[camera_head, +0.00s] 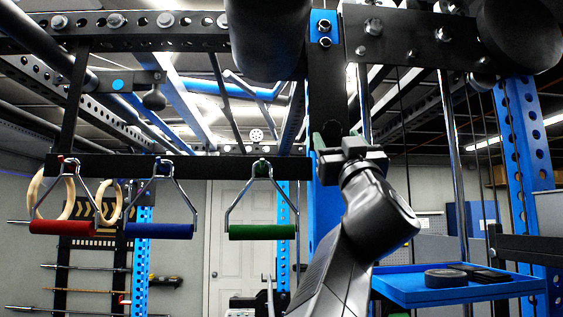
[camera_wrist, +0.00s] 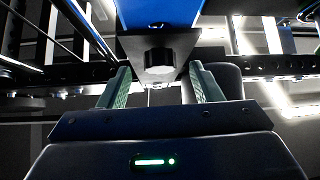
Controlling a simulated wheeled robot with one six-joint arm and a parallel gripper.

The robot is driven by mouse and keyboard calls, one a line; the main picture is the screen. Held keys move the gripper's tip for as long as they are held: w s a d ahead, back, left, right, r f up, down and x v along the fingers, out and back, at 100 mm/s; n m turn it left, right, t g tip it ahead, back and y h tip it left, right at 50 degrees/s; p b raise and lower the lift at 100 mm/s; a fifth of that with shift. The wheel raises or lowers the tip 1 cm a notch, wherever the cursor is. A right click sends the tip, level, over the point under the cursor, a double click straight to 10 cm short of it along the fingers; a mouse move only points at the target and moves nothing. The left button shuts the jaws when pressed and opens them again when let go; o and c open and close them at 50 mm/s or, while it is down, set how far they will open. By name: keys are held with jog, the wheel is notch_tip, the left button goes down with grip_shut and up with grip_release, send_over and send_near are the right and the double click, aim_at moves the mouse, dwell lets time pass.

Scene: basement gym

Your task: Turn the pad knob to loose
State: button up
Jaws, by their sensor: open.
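The pad knob (camera_wrist: 158,61) shows in the wrist view as a short dark cylinder with a paler end face. It sits on a black bracket (camera_wrist: 181,45) below a blue upright. My gripper (camera_wrist: 158,78) is open, with one greenish finger to the left of the knob and one to the right. Gaps show on both sides; how deep the knob sits between the fingers I cannot tell. In the head view my gripper (camera_head: 345,150) is at the blue upright (camera_head: 326,200), and I cannot make out the knob clearly there.
Large black roller pads (camera_head: 268,40) hang above, with another (camera_head: 520,32) at the right. Red (camera_head: 62,227), blue (camera_head: 158,231) and green (camera_head: 261,232) handles hang left of my arm. A blue tray (camera_head: 405,286) with dark discs is at the lower right.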

aim_at(332, 130)
jog(key=shift+x, duration=1.1)
jog(key=c, duration=1)
jog(key=shift+d+n+g+y+p, duration=0.15)
jog(key=shift+n+y+p, duration=0.1)
jog(key=shift+n+y, duration=0.4)
jog(key=shift+d+n+g+y+p, duration=0.15)
jog(key=shift+n+y+p, duration=0.1)
jog(key=shift+n+y, duration=0.4)
jog(key=shift+a+n+g+y, duration=0.1)
jog(key=shift+n+g+y, duration=0.3)
jog(key=shift+n+y, duration=0.7)
